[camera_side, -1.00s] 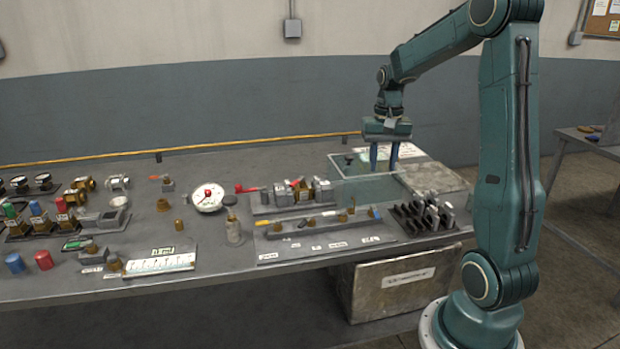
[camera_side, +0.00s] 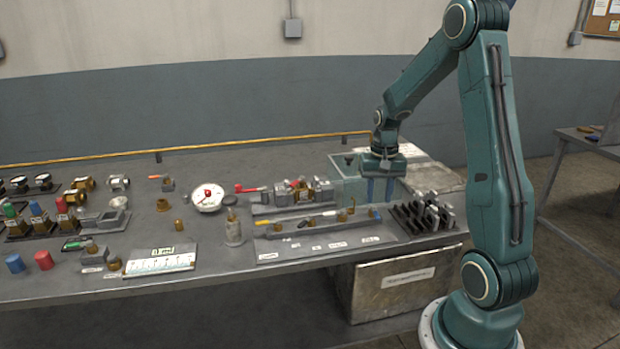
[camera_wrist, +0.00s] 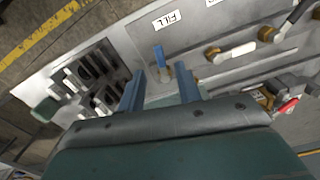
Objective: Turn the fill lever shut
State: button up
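The fill lever (camera_wrist: 159,57) has a short blue handle on a small brass valve. In the wrist view it stands just beyond my fingertips, with its handle pointing toward the white FILL label (camera_wrist: 167,19). In the side view the blue handle (camera_side: 375,214) shows at the right end of the valve board. My gripper (camera_wrist: 160,74) is open, and its two blue fingers frame the lever from behind in the wrist view. In the side view my gripper (camera_side: 380,200) appears low over the area behind the lever. I see no contact with the lever.
A rack of dark upright slots (camera_side: 424,215) stands right of the lever. A clear-walled tank (camera_side: 350,178) is beside my gripper. Another valve with a white handle (camera_wrist: 237,51) is nearby on the board. A red-handled valve assembly (camera_side: 290,192) lies to the left.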

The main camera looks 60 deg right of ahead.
aim_at(377, 214)
jog(key=shift+f, duration=2.2)
grip_shut()
